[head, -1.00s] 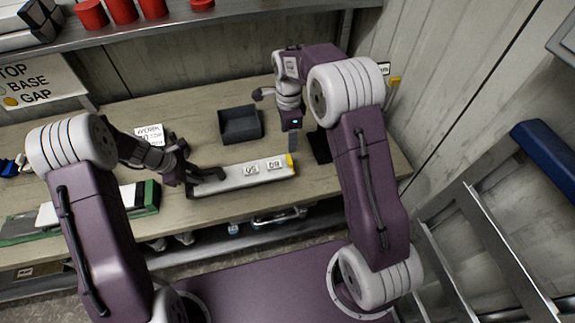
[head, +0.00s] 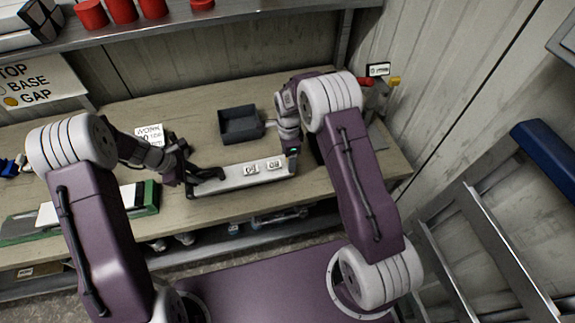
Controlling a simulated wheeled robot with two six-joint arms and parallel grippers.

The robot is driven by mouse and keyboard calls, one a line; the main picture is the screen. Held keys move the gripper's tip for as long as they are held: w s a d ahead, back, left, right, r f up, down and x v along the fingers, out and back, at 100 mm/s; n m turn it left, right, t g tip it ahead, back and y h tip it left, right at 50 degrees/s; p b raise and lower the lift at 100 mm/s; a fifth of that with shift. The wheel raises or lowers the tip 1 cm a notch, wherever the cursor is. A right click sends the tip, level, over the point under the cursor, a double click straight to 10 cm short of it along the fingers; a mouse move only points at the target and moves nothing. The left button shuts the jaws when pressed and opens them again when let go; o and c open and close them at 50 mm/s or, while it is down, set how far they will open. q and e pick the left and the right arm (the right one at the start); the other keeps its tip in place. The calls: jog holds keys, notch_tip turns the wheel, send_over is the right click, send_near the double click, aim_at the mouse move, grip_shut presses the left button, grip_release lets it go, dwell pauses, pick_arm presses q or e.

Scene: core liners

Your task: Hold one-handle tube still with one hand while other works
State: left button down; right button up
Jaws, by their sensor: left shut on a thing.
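The tube (head: 235,181) is a long pale liner lying flat on the bench, with two white labels marked with digits on its top. A black handle (head: 207,174) is at its left end. My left gripper (head: 192,178) is shut on the handle at that end. My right gripper (head: 292,157) is over the tube's right end and covers most of the yellow end there. Whether it touches the tube, and whether its jaws are open, I cannot tell.
A dark open tray (head: 240,140) stands behind the tube. A green-edged board (head: 146,199) lies at the left front. Red cylinders (head: 122,10) stand on the shelf above. A small stand with a yellow part (head: 394,80) is at the back right.

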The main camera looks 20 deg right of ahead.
grip_shut()
jog(key=shift+d, duration=2.55)
dwell(0.4)
notch_tip(320, 180, up, 6)
dwell(0.9)
pick_arm(q)
jog(key=c, duration=1.2)
grip_release()
jog(key=shift+o, duration=0.2)
